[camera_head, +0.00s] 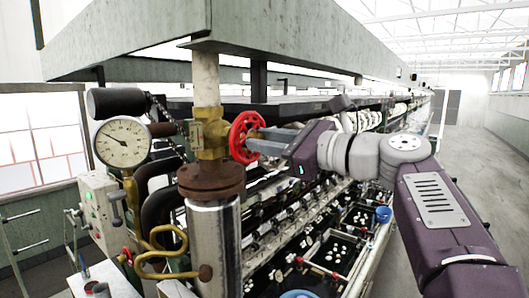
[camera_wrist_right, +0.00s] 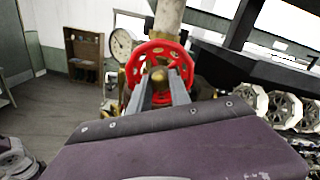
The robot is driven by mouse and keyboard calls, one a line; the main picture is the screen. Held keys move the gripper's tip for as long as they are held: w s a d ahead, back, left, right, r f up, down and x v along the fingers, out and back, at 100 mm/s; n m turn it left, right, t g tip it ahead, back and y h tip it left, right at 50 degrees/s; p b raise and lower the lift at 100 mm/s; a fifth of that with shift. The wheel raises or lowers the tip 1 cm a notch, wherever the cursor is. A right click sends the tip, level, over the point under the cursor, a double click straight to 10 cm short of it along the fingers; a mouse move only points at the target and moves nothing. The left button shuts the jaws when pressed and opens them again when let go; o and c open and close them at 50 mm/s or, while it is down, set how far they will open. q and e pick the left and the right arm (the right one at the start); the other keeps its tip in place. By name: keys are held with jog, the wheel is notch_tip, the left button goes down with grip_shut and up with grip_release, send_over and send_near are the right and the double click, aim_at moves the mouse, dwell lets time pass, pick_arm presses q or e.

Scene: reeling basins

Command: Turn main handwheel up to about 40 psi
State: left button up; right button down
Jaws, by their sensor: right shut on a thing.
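The red main handwheel (camera_head: 244,126) sits on a brass valve (camera_head: 211,138) on the vertical pipe. My right gripper (camera_head: 256,139) reaches it from the right, its fingers shut on the wheel. In the right wrist view the fingers (camera_wrist_right: 160,84) lie on both sides of the hub, across the red wheel (camera_wrist_right: 158,48). The round white gauge (camera_head: 123,143) is left of the valve; its dark needle points left and slightly up, and its numbers are too small to read. The gauge also shows in the wrist view (camera_wrist_right: 122,42). My left gripper is not in view.
A grey-green beam (camera_head: 290,40) runs above the valve. Yellow pipes (camera_head: 165,245) and a control box (camera_head: 98,205) stand lower left. Reeling basins (camera_head: 335,248) line the space below my right arm. The aisle (camera_head: 485,170) at the right is clear.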

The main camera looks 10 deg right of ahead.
jog(key=n+b, duration=0.3)
jog(key=n, duration=0.8)
jog(key=shift+b, duration=0.3)
jog(key=c, duration=1.3)
grip_release()
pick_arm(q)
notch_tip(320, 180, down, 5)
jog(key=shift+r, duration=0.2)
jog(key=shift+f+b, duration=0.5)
pick_arm(e)
jog(key=v, duration=0.7)
